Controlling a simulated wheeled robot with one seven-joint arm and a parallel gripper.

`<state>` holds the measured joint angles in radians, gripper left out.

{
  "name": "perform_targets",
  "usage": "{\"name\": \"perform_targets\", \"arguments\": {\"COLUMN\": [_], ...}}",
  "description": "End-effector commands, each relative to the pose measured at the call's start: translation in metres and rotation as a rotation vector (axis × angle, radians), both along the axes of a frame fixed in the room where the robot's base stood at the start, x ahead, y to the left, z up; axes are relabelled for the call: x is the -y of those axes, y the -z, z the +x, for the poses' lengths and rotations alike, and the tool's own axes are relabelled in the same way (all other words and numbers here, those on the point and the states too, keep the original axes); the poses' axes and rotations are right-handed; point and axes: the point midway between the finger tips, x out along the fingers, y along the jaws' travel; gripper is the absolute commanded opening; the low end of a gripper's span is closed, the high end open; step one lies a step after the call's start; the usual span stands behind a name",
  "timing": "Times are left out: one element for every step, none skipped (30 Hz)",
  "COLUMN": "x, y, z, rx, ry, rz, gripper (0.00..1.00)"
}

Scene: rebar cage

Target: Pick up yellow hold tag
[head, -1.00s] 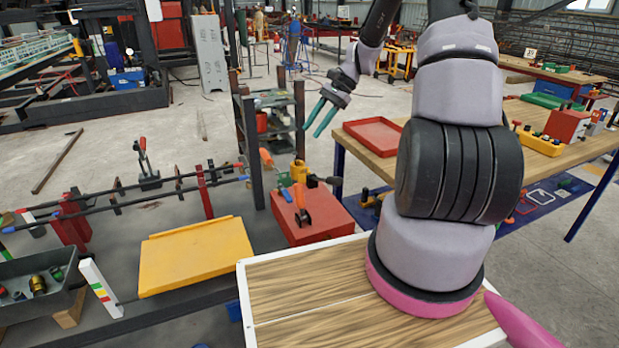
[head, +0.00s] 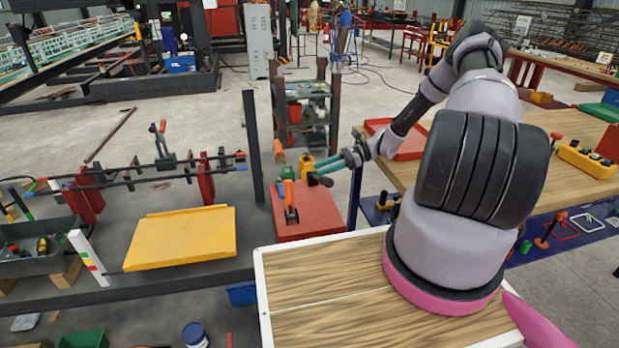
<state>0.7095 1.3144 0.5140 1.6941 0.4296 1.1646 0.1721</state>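My gripper (head: 318,170) has teal fingers that point left, just above the right back part of a red box (head: 308,213). The fingers show a narrow gap and look open, with nothing seen between them. A small yellow piece (head: 306,163) stands at the back of the red box, close to the left of the fingertips. Its shape is too small to tell whether it is the hold tag. A large flat yellow panel (head: 180,238) lies on the dark bench to the left, well apart from my gripper. No tag lettering is readable.
Orange-handled tools (head: 289,195) stand on the red box near the fingers. A dark post (head: 253,147) rises at its left. A red tray (head: 408,140) lies on the wooden table at right.

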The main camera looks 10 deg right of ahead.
Motion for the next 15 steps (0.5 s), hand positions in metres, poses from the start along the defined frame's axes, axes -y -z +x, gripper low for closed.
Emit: {"name": "perform_targets", "arguments": {"x": [-0.006, -0.010, -0.016, -0.021, -0.025, -0.031, -0.035, -0.039, -0.043, -0.045, -0.047, -0.048, -0.048, -0.049, -0.048], "y": [0.001, 0.002, 0.003, 0.004, 0.005, 0.006, 0.007, 0.009, 0.010, 0.011, 0.011, 0.012, 0.012, 0.012, 0.012], "z": [-0.001, -0.001, -0.002, -0.002, -0.003, -0.003, -0.003, -0.003, -0.003, -0.003, -0.002, -0.002, -0.002, -0.002, -0.002], "rx": [0.000, -0.001, 0.000, -0.001, -0.002, -0.001, -0.001, 0.000, 0.000, 0.000, 0.000, 0.001, 0.001, 0.001, 0.001], "ry": [-0.001, -0.002, -0.002, -0.002, -0.002, -0.002, -0.002, -0.001, -0.001, 0.000, 0.000, 0.001, 0.001, 0.001, 0.001], "rz": [0.001, 0.001, 0.001, 0.002, 0.002, 0.001, 0.001, 0.000, 0.000, 0.000, 0.000, -0.001, -0.002, -0.002, -0.002], "gripper": [0.40, 0.40, 0.40, 0.40, 0.40, 0.40, 0.40, 0.40, 0.40, 0.40, 0.40, 0.40, 0.40, 0.40, 0.40]}}
